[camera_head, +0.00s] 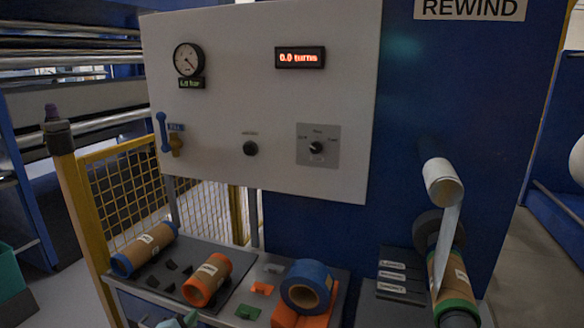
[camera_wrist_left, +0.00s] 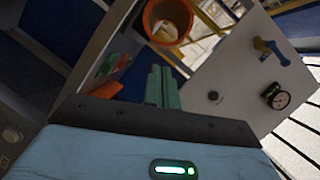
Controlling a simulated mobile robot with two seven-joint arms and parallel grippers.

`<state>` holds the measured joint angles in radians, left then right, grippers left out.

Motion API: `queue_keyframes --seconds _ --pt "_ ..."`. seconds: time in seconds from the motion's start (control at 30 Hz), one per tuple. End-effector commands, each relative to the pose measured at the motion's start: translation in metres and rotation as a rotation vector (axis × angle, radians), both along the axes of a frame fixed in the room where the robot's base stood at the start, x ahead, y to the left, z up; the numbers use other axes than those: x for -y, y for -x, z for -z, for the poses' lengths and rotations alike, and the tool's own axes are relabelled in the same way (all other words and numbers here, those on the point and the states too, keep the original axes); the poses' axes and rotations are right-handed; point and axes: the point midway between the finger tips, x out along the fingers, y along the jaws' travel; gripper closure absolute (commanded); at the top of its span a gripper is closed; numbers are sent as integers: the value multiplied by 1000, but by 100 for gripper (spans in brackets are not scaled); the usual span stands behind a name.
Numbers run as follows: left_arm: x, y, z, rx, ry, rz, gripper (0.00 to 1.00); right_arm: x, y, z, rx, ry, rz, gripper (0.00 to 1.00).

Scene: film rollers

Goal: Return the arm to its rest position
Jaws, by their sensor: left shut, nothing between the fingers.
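My left gripper (camera_head: 178,321) shows only in part, at the bottom edge of the head view, in front of the grey bench (camera_head: 335,290). In the left wrist view its green fingers (camera_wrist_left: 161,86) are together with nothing between them. In the head view a cardboard core with blue ends (camera_head: 145,249) and a core with orange ends (camera_head: 207,280) lie on the bench just beyond the gripper, apart from it. My right gripper is not in view.
A white panel (camera_head: 225,110) with a gauge (camera_head: 188,60) and a display (camera_head: 300,58) stands behind the bench. A green-ended roll (camera_head: 452,285) is mounted at the right. A yellow mesh fence (camera_head: 125,178) stands at the left.

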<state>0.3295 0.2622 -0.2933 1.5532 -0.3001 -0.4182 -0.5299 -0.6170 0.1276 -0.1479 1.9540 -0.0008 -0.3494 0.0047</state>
Motion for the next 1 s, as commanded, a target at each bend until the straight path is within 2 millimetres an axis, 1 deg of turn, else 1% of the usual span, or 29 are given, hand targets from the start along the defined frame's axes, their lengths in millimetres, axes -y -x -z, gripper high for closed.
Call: queue_keyframes --seconds 0.03,0.07,0.1,0.17,0.2,0.27,0.3,0.37,0.4,0.47,0.5,0.57,0.6,0.7,0.8,0.9,1.0 --pt "5 25 25 -44 69 -5 100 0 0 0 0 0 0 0" --pt "8 38 37 -69 111 -10 100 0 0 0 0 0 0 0" --pt "12 57 53 -101 169 -18 100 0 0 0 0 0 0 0" --pt "18 85 74 -146 252 -34 100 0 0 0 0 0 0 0" --pt "20 104 87 -177 307 -48 100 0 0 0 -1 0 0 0" --pt "25 134 105 -223 390 -72 100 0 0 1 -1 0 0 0" --pt "28 154 116 -254 443 -90 100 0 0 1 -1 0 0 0" --pt "30 184 130 -300 524 -122 100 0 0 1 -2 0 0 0" --pt "32 205 138 -330 576 -146 100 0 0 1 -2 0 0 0" --pt "35 235 149 -373 653 -184 100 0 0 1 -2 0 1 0" --pt "36 255 155 -399 703 -211 100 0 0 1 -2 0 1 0" --pt "37 283 161 -435 771 -252 100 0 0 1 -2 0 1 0" --pt "38 300 165 -457 812 -279 100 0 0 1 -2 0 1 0" --pt "39 334 169 -500 895 -338 100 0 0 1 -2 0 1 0" --pt "39 357 171 -526 949 -380 100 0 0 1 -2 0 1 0" --pt "39 367 172 -538 975 -401 100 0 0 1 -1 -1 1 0" --pt "39 370 172 -540 983 -407 100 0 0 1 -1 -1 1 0"
